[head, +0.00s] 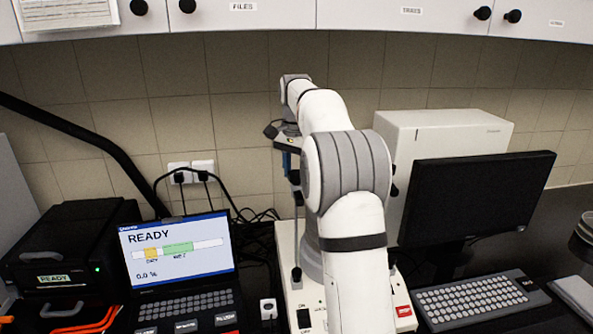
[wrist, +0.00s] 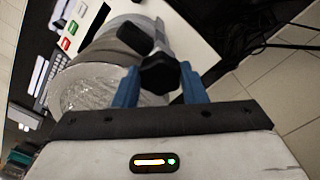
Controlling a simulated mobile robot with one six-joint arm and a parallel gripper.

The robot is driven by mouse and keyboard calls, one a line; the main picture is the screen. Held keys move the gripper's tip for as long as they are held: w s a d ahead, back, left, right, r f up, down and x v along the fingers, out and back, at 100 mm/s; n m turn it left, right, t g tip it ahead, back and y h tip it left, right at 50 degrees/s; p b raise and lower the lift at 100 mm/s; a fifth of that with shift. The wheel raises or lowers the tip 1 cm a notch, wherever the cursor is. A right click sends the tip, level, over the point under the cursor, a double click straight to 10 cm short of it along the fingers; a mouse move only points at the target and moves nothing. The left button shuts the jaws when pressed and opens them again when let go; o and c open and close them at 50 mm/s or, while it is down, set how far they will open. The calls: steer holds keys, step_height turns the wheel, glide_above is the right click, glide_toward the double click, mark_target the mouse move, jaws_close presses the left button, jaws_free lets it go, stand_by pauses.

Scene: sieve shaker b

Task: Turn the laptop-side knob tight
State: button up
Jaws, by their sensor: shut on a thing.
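The laptop-side knob (wrist: 160,72) is black and lobed, and in the wrist view it sits between the blue fingers of my gripper (wrist: 160,88). The gripper is shut on it. In the head view my gripper (head: 286,160) is at the top of the laptop-side rod (head: 296,225), left of my arm. The sieve stack (wrist: 95,88), with a clear top, shows beside the fingers in the wrist view; my arm hides most of it in the head view. The shaker base (head: 287,245) is pale, with its middle hidden behind my arm.
The laptop (head: 178,252) reads READY and 0.0 %. A black box (head: 70,245) stands left of it. A monitor (head: 475,195), a keyboard (head: 475,298) and a pale cabinet (head: 440,130) are on the right. Wall cupboards (head: 245,15) hang above; cables lie behind the laptop.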

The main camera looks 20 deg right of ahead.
mark_target(295, 172)
steer(key=shift+m, duration=0.9)
steer(key=o, duration=1)
steer(key=shift+r, duration=3.9)
